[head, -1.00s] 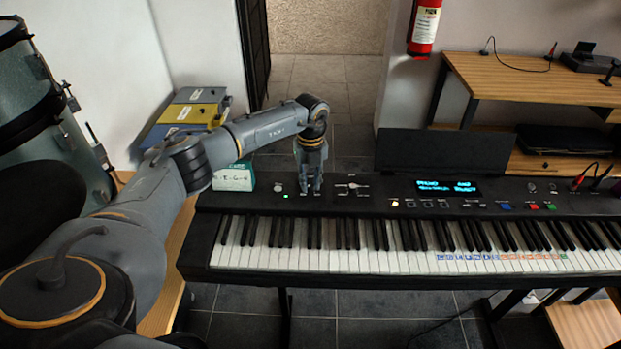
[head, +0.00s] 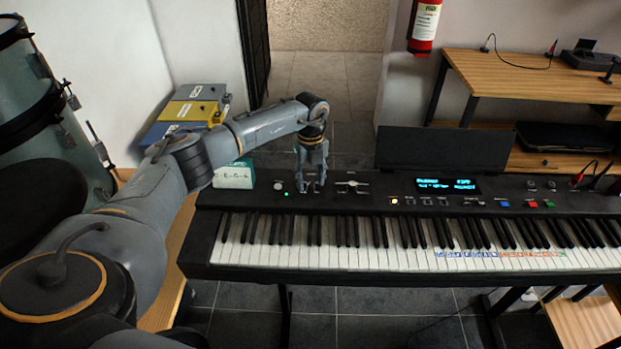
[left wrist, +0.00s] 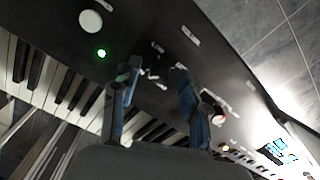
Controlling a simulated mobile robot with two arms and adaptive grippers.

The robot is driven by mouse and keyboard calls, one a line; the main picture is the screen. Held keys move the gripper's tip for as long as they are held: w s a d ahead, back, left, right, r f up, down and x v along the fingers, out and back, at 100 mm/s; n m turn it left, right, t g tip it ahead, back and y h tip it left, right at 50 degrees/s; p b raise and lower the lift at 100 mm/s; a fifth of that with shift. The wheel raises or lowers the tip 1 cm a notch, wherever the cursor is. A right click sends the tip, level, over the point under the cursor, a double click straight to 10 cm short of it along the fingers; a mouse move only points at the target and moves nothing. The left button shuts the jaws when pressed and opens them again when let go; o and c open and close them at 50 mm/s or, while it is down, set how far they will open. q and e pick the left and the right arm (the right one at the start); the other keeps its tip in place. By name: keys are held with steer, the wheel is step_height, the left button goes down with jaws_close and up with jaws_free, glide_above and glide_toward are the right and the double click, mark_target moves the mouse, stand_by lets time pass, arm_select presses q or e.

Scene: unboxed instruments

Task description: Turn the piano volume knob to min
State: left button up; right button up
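The black digital piano (head: 420,270) runs across the head view from the middle to the right. My left gripper (head: 311,188) points down at the left part of its control panel. Its two fingers stand apart; the gap between them also shows in the left wrist view (left wrist: 155,85). The volume knob cannot be made out clearly; the dark panel and small pale marks show around the fingertips, and contact cannot be told. A round silver button (head: 279,186) and a green light (left wrist: 101,53) lie left of the gripper. My right gripper is not in view.
A lit blue display (head: 447,186) and coloured buttons (head: 535,205) sit further right on the panel. A small white-green box (head: 234,174) stands behind the piano's left end. A wooden desk (head: 530,75) stands behind right.

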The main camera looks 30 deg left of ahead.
mark_target(311, 183)
arm_select(q)
step_height(311, 183, up, 12)
stand_by(0.6)
stand_by(0.5)
